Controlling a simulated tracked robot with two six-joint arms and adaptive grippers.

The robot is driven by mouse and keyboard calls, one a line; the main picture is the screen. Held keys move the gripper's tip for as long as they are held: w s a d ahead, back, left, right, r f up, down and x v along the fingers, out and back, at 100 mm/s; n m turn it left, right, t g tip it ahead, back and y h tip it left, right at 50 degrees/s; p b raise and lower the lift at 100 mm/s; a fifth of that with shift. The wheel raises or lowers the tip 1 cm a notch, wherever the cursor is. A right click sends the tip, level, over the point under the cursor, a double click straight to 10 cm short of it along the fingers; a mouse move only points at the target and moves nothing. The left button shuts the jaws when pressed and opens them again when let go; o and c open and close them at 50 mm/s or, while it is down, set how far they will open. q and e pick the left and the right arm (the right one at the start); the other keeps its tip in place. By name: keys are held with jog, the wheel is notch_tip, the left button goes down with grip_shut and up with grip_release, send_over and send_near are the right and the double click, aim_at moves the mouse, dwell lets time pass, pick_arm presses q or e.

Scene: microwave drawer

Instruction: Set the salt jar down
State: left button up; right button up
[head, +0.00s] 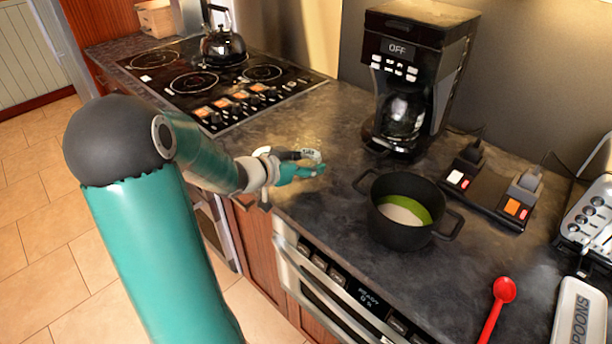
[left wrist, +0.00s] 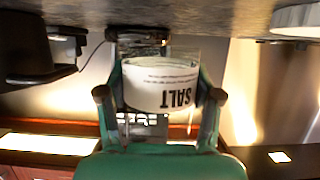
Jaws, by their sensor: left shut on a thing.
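The salt jar (head: 311,156) is a small clear glass jar with a white band in the head view, above or on the dark counter (head: 340,115). My left gripper (head: 303,171) is shut on it. The left wrist view shows the salt jar (left wrist: 165,88) between both fingers of the left gripper (left wrist: 160,100). Its SALT label reads upside down there, with the counter at the top of that picture, so the jar looks upright. I cannot tell whether its base touches the counter. My right gripper is in neither view.
A black pot (head: 402,236) with white and green contents stands right of the jar. A coffee maker (head: 412,75) stands behind. The stove (head: 215,80) with a kettle (head: 223,45) is at the back left. A red spoon (head: 497,305) lies front right. Bare counter surrounds the jar.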

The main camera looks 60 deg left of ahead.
pick_arm(q)
jog(key=shift+f+b, duration=0.3)
jog(key=shift+f, duration=1.45)
jog(key=shift+f, duration=0.1)
jog(key=o, duration=1.2)
jog(key=shift+c, duration=0.2)
jog(key=p+v, duration=0.1)
jog(key=v, duration=1.1)
